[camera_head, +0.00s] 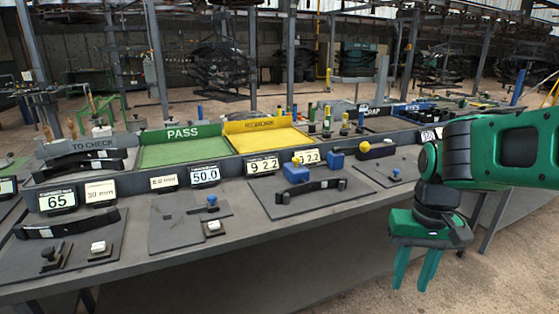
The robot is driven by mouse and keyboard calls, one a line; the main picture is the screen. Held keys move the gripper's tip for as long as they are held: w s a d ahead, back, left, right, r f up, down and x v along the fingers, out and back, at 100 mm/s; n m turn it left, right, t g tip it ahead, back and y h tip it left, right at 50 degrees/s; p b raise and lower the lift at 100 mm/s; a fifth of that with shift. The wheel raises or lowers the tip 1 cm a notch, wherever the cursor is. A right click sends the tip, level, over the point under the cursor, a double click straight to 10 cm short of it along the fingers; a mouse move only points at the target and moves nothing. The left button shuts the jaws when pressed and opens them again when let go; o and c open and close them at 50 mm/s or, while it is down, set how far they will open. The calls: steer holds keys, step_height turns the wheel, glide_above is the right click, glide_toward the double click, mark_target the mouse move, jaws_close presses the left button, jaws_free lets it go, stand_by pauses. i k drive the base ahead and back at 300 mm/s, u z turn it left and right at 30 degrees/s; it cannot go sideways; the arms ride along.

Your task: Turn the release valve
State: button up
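My gripper (412,284) hangs at the right, in front of the bench edge, with its two green fingers pointing down. The fingers are apart with nothing between them. I cannot tell for sure which part is the release valve.
The long grey bench (200,247) carries dark plates, black leaf springs (320,187) and number displays (205,175). Behind these stand a green PASS tray (185,152) and a yellow tray (268,137). Posts rise behind the bench. Open floor lies at the lower right.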

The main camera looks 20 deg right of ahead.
mark_target(296, 161)
steer(key=u, duration=0.05)
steer(key=i, duration=1)
steer(key=z, duration=0.05)
